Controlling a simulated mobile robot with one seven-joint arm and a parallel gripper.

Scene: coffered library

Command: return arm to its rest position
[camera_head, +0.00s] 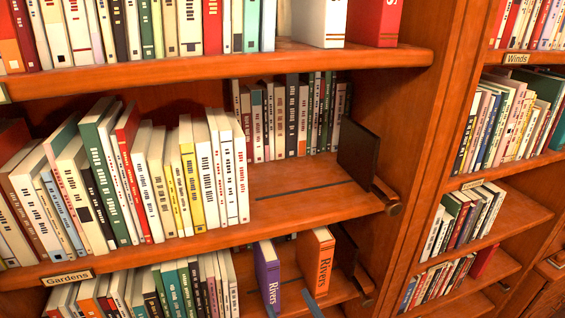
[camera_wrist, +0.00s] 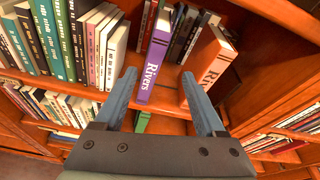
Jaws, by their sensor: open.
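My gripper (camera_wrist: 163,112) is open, with its two blue-grey fingers spread apart in the wrist view. A purple book marked Rivers (camera_wrist: 153,62) stands upright on the shelf beyond the fingers, toward the left one. An orange book marked Rivers (camera_wrist: 209,65) stands beyond the right finger, with a gap between the two books. I see nothing held between the fingers. In the head view, part of my gripper shows at the bottom edge, below the purple book (camera_head: 267,275) and the orange book (camera_head: 316,262).
A wooden shelf (camera_head: 310,190) above has bare board beside a dark bookend (camera_head: 358,158) and a row of leaning books. A Gardens label (camera_head: 67,278) is on its edge. A wooden upright (camera_head: 425,130) separates another bookcase at the right, with a Winds label (camera_head: 515,58).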

